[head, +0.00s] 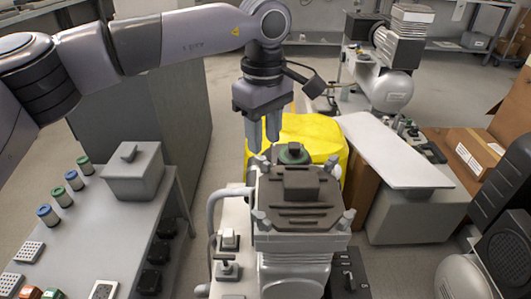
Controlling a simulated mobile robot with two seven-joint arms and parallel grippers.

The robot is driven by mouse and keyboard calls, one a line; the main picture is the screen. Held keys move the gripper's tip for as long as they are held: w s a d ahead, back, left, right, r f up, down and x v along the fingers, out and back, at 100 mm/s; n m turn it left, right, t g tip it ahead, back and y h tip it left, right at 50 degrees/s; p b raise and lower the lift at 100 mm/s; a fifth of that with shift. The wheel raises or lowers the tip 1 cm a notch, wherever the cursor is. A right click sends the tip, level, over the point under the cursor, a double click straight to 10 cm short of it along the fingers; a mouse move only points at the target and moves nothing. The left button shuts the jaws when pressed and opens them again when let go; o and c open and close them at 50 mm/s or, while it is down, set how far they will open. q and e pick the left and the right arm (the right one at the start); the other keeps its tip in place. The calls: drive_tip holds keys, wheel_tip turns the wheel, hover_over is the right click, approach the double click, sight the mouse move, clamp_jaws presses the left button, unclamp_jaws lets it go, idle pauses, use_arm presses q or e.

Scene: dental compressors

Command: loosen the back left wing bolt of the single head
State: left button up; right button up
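The single head (300,222) is a grey compressor head with a dark slotted top at the lower centre. Its back left wing bolt (261,164) stands at the far left corner. The other wing bolts stand at the back right (333,163), front left (259,217) and front right (346,216). My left gripper (263,146) points down just above and behind the back left wing bolt, its two grey fingers apart with nothing seen between them. Whether a fingertip touches the bolt cannot be told. My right gripper is out of view.
A yellow object (318,133) lies behind the head. A side table (107,232) at left bears a grey box (133,172) and several coloured cylinders. A white board (392,150), another compressor (388,85) and cardboard boxes (462,150) stand at right.

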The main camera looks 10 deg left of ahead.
sight(264, 160)
use_arm(q)
wheel_tip(264, 160, down, 5)
drive_tip(key=shift+s+r+b, duration=0.1)
drive_tip(key=shift+b, duration=0.3)
drive_tip(key=shift+c, duration=0.3)
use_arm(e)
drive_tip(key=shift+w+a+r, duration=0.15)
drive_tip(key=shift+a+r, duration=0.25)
use_arm(q)
clamp_jaws()
